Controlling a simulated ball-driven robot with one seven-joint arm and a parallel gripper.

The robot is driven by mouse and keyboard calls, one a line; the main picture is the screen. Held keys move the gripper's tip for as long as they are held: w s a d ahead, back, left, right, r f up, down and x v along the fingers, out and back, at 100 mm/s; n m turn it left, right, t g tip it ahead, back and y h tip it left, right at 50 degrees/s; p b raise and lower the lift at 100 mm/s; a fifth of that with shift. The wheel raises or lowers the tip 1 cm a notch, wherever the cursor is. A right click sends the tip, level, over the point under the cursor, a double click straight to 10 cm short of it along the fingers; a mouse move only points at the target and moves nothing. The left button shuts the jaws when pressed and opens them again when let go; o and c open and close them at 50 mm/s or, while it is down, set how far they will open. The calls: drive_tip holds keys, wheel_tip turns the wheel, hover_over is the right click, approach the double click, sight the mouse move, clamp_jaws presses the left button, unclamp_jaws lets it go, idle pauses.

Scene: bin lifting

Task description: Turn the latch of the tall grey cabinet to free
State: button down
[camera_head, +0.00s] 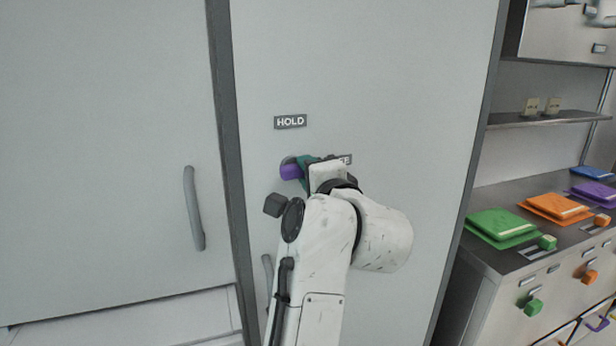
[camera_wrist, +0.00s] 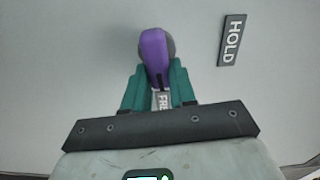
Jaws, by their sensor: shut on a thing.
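The tall grey cabinet (camera_head: 410,90) fills the middle of the head view. Its purple latch (camera_head: 290,172) sits on a round grey mount on the door, and my gripper covers part of it. My gripper (camera_head: 305,170) has teal fingers, one on each side of the latch, shut on it. In the wrist view the latch (camera_wrist: 154,55) runs down between the fingers (camera_wrist: 157,88), its lower end pointing at a partly hidden label reading "FR". The HOLD label (camera_head: 290,122) is above the latch in the head view. It is at right in the wrist view (camera_wrist: 231,40).
A grey door with a curved handle (camera_head: 193,208) stands at left. At right is a counter (camera_head: 484,258) with green (camera_head: 502,227) and orange (camera_head: 555,208) flat items, drawers below it, and a shelf (camera_head: 550,120) above. The cabinet door around the latch is clear.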

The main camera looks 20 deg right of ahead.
drive_tip(key=shift+f+m, duration=0.15)
drive_tip(key=shift+m, duration=0.45)
drive_tip(key=c, duration=0.9)
unclamp_jaws()
drive_tip(key=shift+s, duration=0.1)
drive_tip(key=s+b, duration=0.2)
drive_tip(key=s, duration=0.8)
drive_tip(key=shift+s, duration=0.3)
